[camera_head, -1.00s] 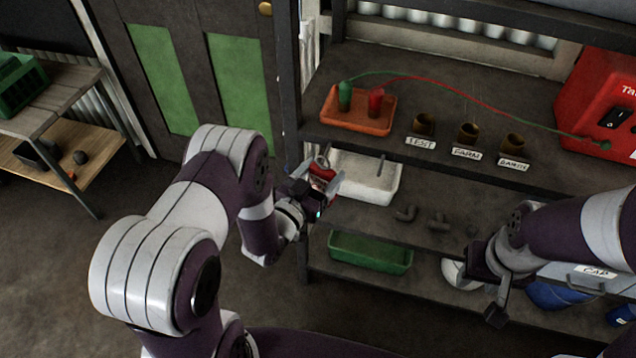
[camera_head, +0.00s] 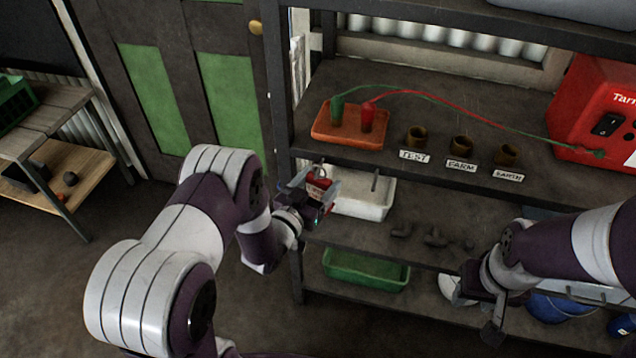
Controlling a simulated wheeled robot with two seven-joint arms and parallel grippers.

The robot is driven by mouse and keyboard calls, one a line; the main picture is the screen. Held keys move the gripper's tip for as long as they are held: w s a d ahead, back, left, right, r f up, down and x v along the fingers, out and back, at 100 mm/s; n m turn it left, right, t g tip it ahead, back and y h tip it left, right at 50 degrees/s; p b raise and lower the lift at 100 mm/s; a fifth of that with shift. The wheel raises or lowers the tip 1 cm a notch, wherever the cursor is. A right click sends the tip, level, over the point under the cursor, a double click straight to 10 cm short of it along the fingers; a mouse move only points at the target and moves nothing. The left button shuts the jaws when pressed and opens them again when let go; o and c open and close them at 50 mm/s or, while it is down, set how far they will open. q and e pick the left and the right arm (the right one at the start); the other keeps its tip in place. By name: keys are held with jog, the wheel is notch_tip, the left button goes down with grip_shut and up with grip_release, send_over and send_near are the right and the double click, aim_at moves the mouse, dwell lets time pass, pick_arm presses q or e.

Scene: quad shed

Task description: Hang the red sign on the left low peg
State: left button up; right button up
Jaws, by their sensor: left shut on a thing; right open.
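My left gripper (camera_head: 312,191) is shut on a small red thing with pale lettering, which I take for the red sign (camera_head: 318,179). The fingers and wrist hide much of it. The gripper holds it at the left end of the shelf unit, in front of the left side of a white tray (camera_head: 366,208). My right gripper (camera_head: 487,312) is open and empty, low at the right in front of the lower shelves. I cannot make out the left low peg. A thin dark upright piece (camera_head: 375,180) shows at the white tray, and I cannot tell what it is.
An orange tray (camera_head: 350,139) with a green and a red clip stands on the upper shelf near three brown cups (camera_head: 461,146). A red box (camera_head: 597,115) is at the right. A green tray (camera_head: 365,270) sits below. A dark post (camera_head: 280,110) stands close to my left gripper.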

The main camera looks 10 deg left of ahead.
pick_arm(q)
jog(key=o, duration=1.2)
jog(key=shift+c, duration=0.2)
jog(key=v, duration=1.3)
jog(key=w+a+r+g+y+p, duration=0.3)
jog(key=w+r+g+y+p, duration=0.15)
jog(key=g+p, duration=0.25)
jog(key=s+d+r+n+g+p, duration=0.2)
jog(key=s+r+g, duration=0.6)
jog(key=s, duration=0.5)
jog(key=shift+s+d+r+n+g+y+p, duration=0.25)
jog(key=shift+r+n+g+y+p, duration=0.25)
jog(key=shift+r+p, duration=0.5)
